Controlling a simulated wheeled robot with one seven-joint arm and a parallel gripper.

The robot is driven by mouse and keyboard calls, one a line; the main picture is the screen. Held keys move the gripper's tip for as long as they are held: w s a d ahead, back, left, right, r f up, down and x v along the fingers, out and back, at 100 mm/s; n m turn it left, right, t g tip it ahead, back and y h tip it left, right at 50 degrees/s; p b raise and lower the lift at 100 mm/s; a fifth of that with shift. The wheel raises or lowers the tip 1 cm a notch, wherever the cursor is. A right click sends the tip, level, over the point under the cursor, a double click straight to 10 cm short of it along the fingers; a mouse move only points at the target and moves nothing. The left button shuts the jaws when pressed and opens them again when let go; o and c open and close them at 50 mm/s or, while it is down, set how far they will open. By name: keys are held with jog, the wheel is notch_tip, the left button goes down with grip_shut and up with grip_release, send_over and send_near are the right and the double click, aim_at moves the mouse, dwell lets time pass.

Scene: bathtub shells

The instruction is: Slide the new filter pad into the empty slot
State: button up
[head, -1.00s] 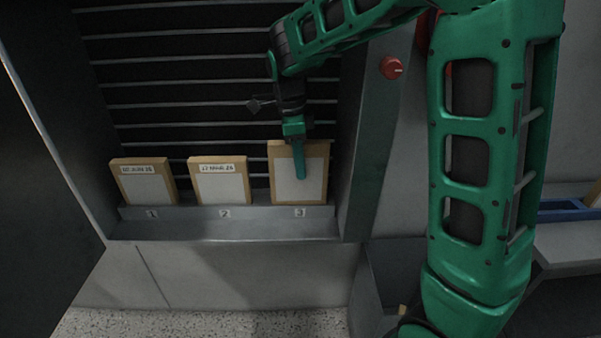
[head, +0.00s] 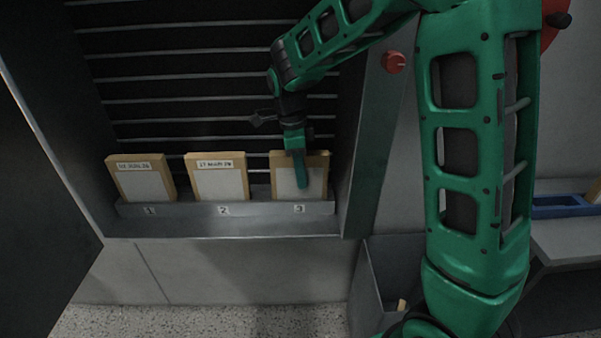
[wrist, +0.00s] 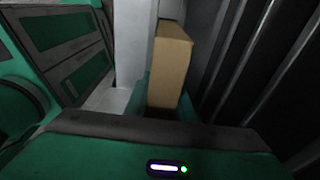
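The filter pad (head: 318,176), a pale panel with a tan frame, stands upright in slot 3 at the right end of the grey slotted rack (head: 258,209). Its lower edge is behind the rack's front lip, and its top is about level with the other pads. My gripper (head: 302,176) is shut on the pad, one teal finger lying down its front face; the rear finger is hidden. In the wrist view the pad's tan edge (wrist: 170,70) stands between the fingers. Whether the pad touches the slot bottom is hidden.
Two labelled pads stand in slot 1 (head: 141,182) and slot 2 (head: 218,182). Dark louvres are behind them. A metal side wall (head: 366,150) with a red knob (head: 394,62) is close on the right. A grey bin (head: 375,285) and a blue tray (head: 560,207) are lower right.

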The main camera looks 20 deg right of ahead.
jog(key=o, duration=0.4)
jog(key=shift+c, duration=0.2)
jog(key=shift+r, duration=0.15)
jog(key=r, duration=0.4)
jog(key=a+r, duration=0.1)
jog(key=r, duration=0.7)
jog(key=shift+w+a, duration=0.2)
jog(key=shift+f, duration=0.1)
